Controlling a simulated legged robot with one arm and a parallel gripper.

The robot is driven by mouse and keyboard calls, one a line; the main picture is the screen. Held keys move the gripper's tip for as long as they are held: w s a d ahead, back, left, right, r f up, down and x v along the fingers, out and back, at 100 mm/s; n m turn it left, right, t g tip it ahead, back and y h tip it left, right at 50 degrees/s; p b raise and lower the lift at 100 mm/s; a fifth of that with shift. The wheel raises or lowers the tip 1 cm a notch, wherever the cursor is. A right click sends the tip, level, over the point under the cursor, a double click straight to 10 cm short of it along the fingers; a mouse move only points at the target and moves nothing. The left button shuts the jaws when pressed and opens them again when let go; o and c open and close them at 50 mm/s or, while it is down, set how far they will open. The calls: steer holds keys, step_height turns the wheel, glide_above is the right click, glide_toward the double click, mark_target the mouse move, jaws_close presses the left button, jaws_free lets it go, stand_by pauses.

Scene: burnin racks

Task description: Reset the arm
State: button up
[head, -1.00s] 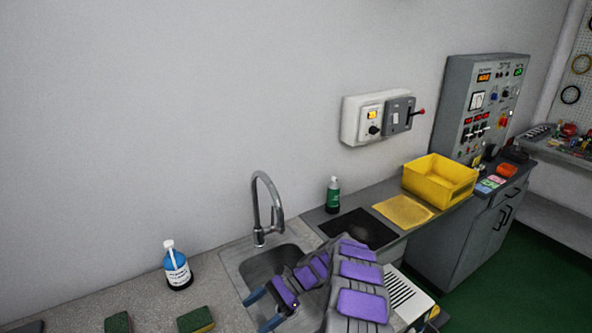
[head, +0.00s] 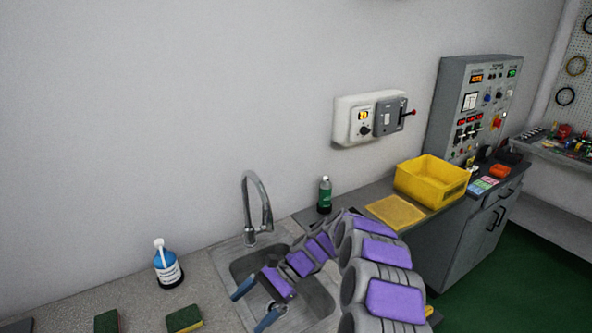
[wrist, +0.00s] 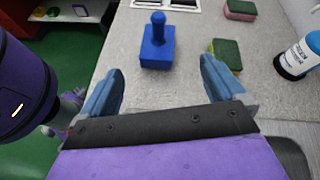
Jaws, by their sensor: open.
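My gripper (head: 252,303) is open and empty, over the left part of the sink (head: 310,290) in the head view. My purple-padded arm reaches in from the lower right and bends over the sink. In the wrist view, my gripper (wrist: 170,92) shows two blue fingers spread apart with nothing between them. Beyond the fingers, a blue block with an upright handle (wrist: 156,47) stands on the speckled counter (wrist: 190,100).
A faucet (head: 247,205) rises behind the sink. A blue-and-white bottle (head: 168,265) and green-yellow sponges (head: 184,319) stand left of it. A green bottle (head: 325,194), a yellow mat (head: 395,211) and a yellow bin (head: 430,182) are to the right. A wall switch box (head: 369,118) hangs above.

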steer(key=s+d+r+n+t+h, duration=0.1)
steer(key=s+d+r+n+h, duration=0.35)
steer(key=s+r, duration=0.7)
steer(key=s+d+n+t+h, duration=0.4)
steer(key=s+d+h, duration=0.2)
steer(key=s+d, duration=1.3)
steer(key=shift+s+d+f+t, duration=0.3)
steer(key=shift+s+t, duration=0.1)
steer(key=shift+s, duration=0.7)
steer(key=shift+o, duration=0.3)
steer(key=shift+a, duration=0.4)
